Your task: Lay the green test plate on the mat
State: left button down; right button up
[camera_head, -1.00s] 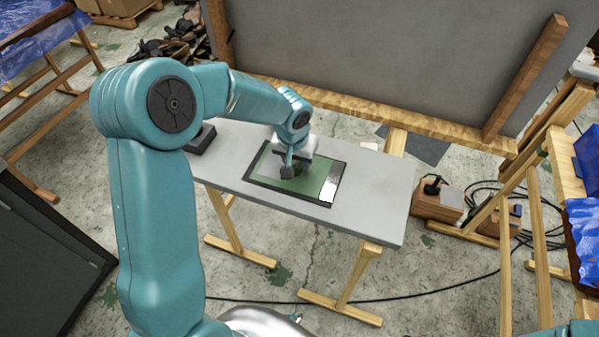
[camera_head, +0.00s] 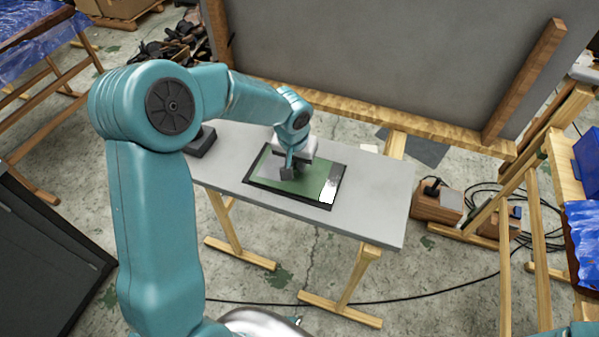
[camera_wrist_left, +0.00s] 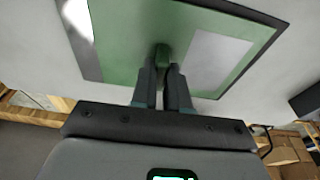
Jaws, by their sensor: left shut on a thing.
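The green test plate (camera_head: 312,184) lies flat on or just above the dark-edged mat (camera_head: 318,204) on the grey table; any small gap between them cannot be told. The mat's dark rim shows around the green. My left gripper (camera_head: 287,172) is over the plate, pointing down. In the left wrist view its fingers (camera_wrist_left: 164,72) are shut on a small green tab (camera_wrist_left: 162,52) that stands up from the plate (camera_wrist_left: 124,48). My right gripper is out of view.
The grey table (camera_head: 380,190) is clear to the right of the mat. A dark block (camera_head: 201,141) sits at its left end. A large framed grey panel (camera_head: 380,60) stands behind the table. Cables (camera_head: 485,195) lie on the floor at right.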

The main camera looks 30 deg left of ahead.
pick_arm(q)
jog(key=shift+r, duration=0.6)
jog(key=shift+w+r+p, duration=0.1)
jog(key=shift+r+p, duration=1.05)
jog(key=shift+r, duration=0.5)
jog(key=s+d+m, duration=0.1)
jog(key=d, duration=0.2)
jog(key=s+d+m, duration=0.1)
jog(key=d, duration=0.3)
jog(key=s+d+m, duration=0.1)
jog(key=d, duration=0.3)
jog(key=shift+d+r+h, duration=0.15)
jog(key=shift+r+h, duration=0.05)
jog(key=shift+h, duration=0.1)
jog(key=shift+f, duration=0.15)
jog(key=shift+w, duration=0.1)
